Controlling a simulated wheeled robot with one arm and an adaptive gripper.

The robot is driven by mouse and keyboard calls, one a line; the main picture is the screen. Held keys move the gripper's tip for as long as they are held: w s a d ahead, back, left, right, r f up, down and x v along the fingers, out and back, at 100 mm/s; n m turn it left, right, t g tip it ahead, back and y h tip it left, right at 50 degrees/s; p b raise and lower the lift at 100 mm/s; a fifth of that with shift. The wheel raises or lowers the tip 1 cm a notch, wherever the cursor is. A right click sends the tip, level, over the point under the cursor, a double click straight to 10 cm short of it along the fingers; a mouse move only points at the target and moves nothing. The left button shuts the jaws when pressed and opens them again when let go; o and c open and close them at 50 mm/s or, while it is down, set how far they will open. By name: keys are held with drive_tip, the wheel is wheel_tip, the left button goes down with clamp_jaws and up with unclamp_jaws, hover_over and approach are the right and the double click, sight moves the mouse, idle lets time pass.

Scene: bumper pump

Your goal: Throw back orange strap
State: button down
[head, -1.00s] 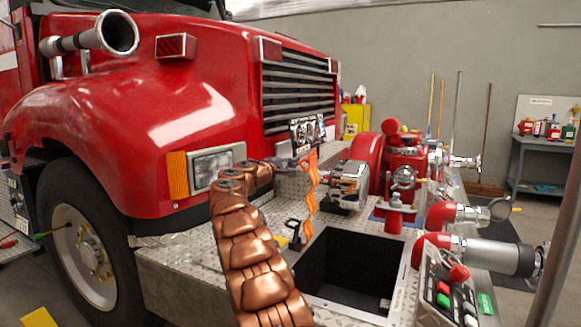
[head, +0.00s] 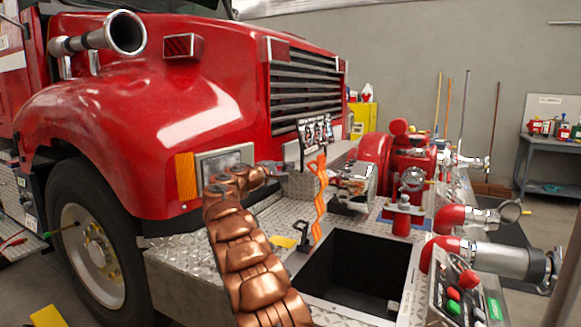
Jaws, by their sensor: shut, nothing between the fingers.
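My copper arm rises from the bottom and bends right at the top. My gripper (head: 293,168) is small and partly lost against the bumper and grille. It is shut and empty, just left of the strap's upper part. I cannot tell whether it touches the strap.
The diamond-plate bumper (head: 190,265) lies below. Red pump fittings (head: 410,165), pipes and a button panel (head: 455,290) crowd the right. A grey workbench (head: 550,160) stands far right.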

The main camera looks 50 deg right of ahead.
drive_tip(key=a, duration=0.8)
drive_tip(key=shift+w+f+b, duration=0.15)
drive_tip(key=shift+b, duration=0.3)
drive_tip(key=shift+a, duration=0.1)
drive_tip(key=s+a+f+g+y, duration=0.1)
drive_tip(key=s+a+f+y, duration=0.65)
drive_tip(key=s+a, duration=0.8)
drive_tip(key=s+a+f+y, duration=0.5)
drive_tip(key=s+a+f, duration=0.7)
drive_tip(key=a, duration=0.7)
drive_tip(key=s+a+f+g+y, duration=0.1)
drive_tip(key=s+a+f+y, duration=0.6)
drive_tip(key=s+a, duration=0.95)
wheel_tip(320, 180, up, 18)
drive_tip(key=w+a+t+h+p, duration=0.1)
drive_tip(key=w+p, duration=0.1)
drive_tip(key=p, duration=1.5)
drive_tip(key=shift+a+f+m, duration=0.15)
drive_tip(key=shift+f+m, duration=0.05)
drive_tip(key=shift+m, duration=0.2)
drive_tip(key=shift+w, duration=0.1)
